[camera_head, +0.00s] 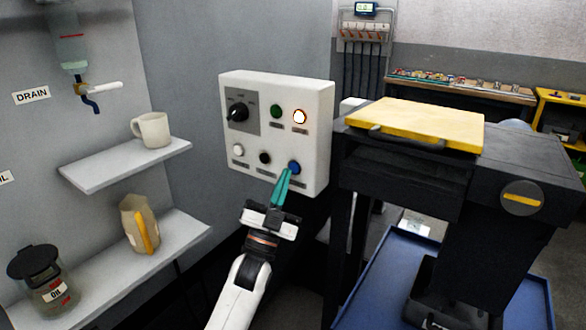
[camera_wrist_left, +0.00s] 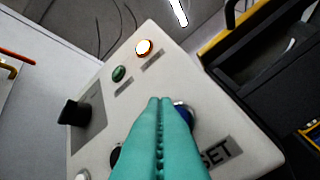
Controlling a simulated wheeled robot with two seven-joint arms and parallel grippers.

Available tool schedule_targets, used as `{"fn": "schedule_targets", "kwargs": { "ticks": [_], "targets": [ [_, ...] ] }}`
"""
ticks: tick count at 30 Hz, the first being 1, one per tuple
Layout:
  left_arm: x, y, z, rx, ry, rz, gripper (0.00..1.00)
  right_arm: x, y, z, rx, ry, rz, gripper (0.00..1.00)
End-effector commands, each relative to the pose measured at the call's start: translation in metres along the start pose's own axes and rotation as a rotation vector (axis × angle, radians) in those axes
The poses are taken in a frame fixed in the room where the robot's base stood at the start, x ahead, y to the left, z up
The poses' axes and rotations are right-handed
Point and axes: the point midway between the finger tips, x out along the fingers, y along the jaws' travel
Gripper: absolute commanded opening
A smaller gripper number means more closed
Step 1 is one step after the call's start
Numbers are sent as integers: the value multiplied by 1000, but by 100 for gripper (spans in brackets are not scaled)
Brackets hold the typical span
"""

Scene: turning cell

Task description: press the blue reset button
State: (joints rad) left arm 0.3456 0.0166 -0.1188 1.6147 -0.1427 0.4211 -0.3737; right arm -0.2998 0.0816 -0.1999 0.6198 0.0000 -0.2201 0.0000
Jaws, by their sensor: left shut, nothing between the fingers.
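The blue reset button (camera_head: 294,167) sits at the lower right of the white control panel (camera_head: 278,86). My left gripper (camera_head: 286,173) has teal fingers, shut and empty, with tips right at the button's lower left side in the head view. In the left wrist view the shut fingers (camera_wrist_left: 160,102) partly cover the blue button (camera_wrist_left: 184,112), which shows at their right beside a label ending in "SET". I cannot tell whether the tips touch the button. My right gripper is not in view.
The panel also carries a black rotary knob (camera_head: 238,111), a green button (camera_head: 277,111), a lit orange lamp (camera_head: 299,116), a white button (camera_head: 238,150) and a black button (camera_head: 265,157). A machine with a yellow lid (camera_head: 420,122) stands right. Shelves with a mug (camera_head: 152,130) stand left.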

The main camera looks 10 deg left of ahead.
Motion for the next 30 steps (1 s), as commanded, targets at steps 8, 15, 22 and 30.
{"fn": "schedule_targets", "kwargs": {
  "ticks": [8,15,22,30],
  "targets": [
    [3,-2,-2,0,-1,0,0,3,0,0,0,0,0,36],
    [6,-4,-4,0,0,0,0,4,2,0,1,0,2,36],
    [6,-4,-4,0,0,0,0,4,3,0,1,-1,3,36],
    [8,-6,-6,0,0,0,0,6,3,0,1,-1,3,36]
  ]
}}
